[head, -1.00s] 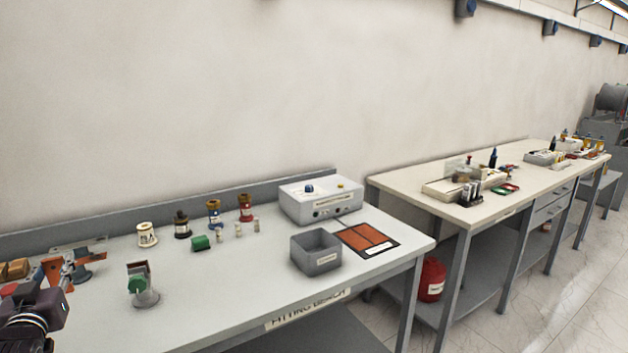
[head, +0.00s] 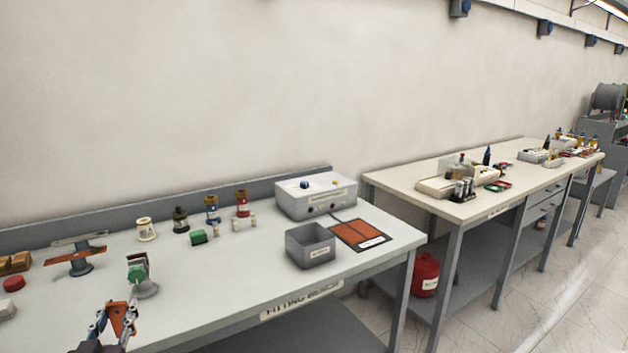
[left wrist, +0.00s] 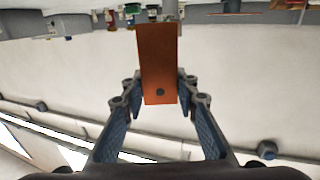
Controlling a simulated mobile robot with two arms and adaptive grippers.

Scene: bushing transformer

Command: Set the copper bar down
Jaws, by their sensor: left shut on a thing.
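My left gripper (head: 117,318) is at the lower left of the head view, low in the picture near the front of the fitting bench. It is shut on the copper bar (left wrist: 157,65), a flat orange strip with a dark hole near its lower end in the left wrist view. In the head view the copper bar (head: 119,317) shows short and upright between the fingers. The bar is close in front of a small round stand with a green part (head: 138,273); I cannot tell whether they touch. My right gripper is not in view.
A stand with an orange bar (head: 90,252) is at the left. Bushings (head: 180,220) and small parts stand at the back. A grey open bin (head: 310,247), a mat with orange pads (head: 360,234) and a grey control box (head: 318,197) are to the right. The bench's front middle is clear.

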